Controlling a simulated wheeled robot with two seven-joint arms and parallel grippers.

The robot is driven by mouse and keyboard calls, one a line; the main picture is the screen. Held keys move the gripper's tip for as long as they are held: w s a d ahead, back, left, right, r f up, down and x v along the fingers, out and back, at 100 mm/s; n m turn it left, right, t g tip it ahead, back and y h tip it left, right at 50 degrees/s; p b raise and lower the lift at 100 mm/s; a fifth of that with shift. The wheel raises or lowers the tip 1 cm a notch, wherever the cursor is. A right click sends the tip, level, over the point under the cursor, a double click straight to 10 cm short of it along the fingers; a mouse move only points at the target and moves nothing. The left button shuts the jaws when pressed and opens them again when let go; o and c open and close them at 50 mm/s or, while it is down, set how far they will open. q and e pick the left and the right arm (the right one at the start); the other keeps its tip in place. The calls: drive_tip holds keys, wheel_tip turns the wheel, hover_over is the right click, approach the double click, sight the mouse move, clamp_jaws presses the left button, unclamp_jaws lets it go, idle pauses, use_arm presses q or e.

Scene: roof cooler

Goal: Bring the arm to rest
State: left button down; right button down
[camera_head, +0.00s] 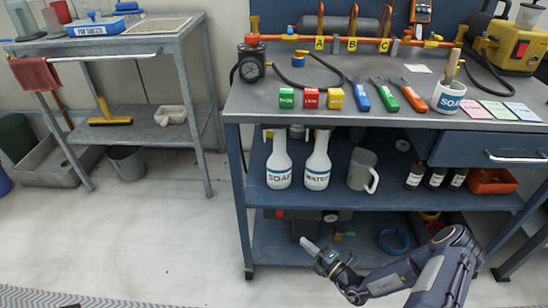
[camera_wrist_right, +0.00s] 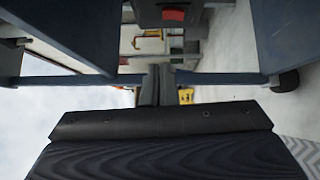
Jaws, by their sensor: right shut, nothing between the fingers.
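My right arm (camera_head: 440,270) comes in from the lower right corner of the head view. It is dark grey with lighter panels and is bent at the elbow. Its gripper (camera_head: 308,244) points left and up, in front of the lower shelf of the blue workbench. The gripper is shut and empty. In the right wrist view its dark fingers (camera_wrist_right: 158,84) are together at the middle, with nothing between them. Parts of the bench's blue frame show around them. My left arm and gripper are not in view.
A grey metal table (camera_head: 180,40) stands left. The floor (camera_head: 150,230) between and in front is clear.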

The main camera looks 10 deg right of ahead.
drive_tip(key=s+a+r+n+g+y, duration=0.35)
drive_tip(key=r+n+g, duration=0.25)
drive_tip(key=r+n, duration=0.55)
drive_tip(key=s+a+r+n+g+y, duration=0.2)
drive_tip(key=s+a+r+n+g, duration=0.3)
drive_tip(key=r+n, duration=0.7)
drive_tip(key=s+d+r+n+h, duration=0.3)
drive_tip(key=s+r+n+h, duration=0.15)
drive_tip(key=s+n, duration=0.5)
drive_tip(key=s+d+r+n+h, duration=0.35)
drive_tip(key=s+n+h, duration=0.3)
drive_tip(key=n, duration=0.65)
wheel_tip(320, 180, up, 34)
drive_tip(key=p, duration=3.4)
drive_tip(key=shift+s+a+r, duration=0.25)
drive_tip(key=shift+s+a, duration=0.2)
